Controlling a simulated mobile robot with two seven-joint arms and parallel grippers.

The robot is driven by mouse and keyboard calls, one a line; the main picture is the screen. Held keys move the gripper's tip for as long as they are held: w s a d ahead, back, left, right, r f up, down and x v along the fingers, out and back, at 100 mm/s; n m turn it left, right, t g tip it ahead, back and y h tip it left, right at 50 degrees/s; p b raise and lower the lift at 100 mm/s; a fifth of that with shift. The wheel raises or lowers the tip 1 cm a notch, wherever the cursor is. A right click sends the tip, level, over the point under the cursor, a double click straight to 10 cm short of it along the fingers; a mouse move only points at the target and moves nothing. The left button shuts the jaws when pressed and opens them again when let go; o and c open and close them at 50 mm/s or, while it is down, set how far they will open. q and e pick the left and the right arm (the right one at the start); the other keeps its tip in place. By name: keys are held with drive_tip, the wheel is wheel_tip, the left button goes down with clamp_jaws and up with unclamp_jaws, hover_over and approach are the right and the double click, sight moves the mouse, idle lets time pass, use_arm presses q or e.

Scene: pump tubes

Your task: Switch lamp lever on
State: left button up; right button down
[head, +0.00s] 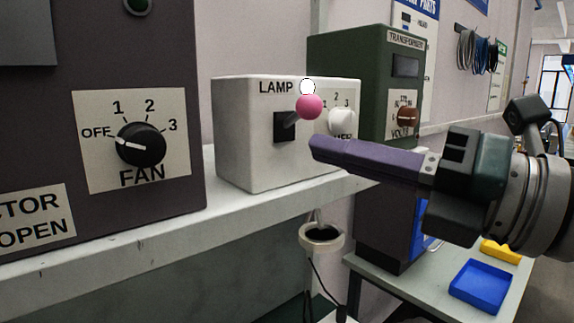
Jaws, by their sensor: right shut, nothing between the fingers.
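The white lamp box (245,150) stands on the shelf and carries the label LAMP. Its lever has a pink ball knob (309,106) on a short stem that comes out of a black slot plate (283,132). The knob appears up and to the right of the slot. A round white indicator (307,87) sits just above the knob. My right gripper (317,148) comes in from the right with its purple fingers shut and empty. Its tips appear just below and right of the knob, with a visible gap. My left gripper is out of view.
A white rotary knob (341,121) is right of the lever, partly above my fingers. A dark fan box with a black dial (141,144) stands at left. A green transformer box (345,52) is behind. A blue tray (481,286) lies on the lower table.

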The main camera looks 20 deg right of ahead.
drive_tip(key=shift+s+d+r+b, duration=0.2)
drive_tip(key=shift+s+d+r, duration=0.1)
drive_tip(key=shift+s+d, duration=0.25)
drive_tip(key=shift+s+d+r+b, duration=0.3)
drive_tip(key=shift+s+d, duration=0.1)
drive_tip(key=shift+s, duration=0.25)
drive_tip(key=shift+s+d+r+b, duration=0.15)
drive_tip(key=shift+s+d+r, duration=0.15)
drive_tip(key=shift+s+d, duration=0.25)
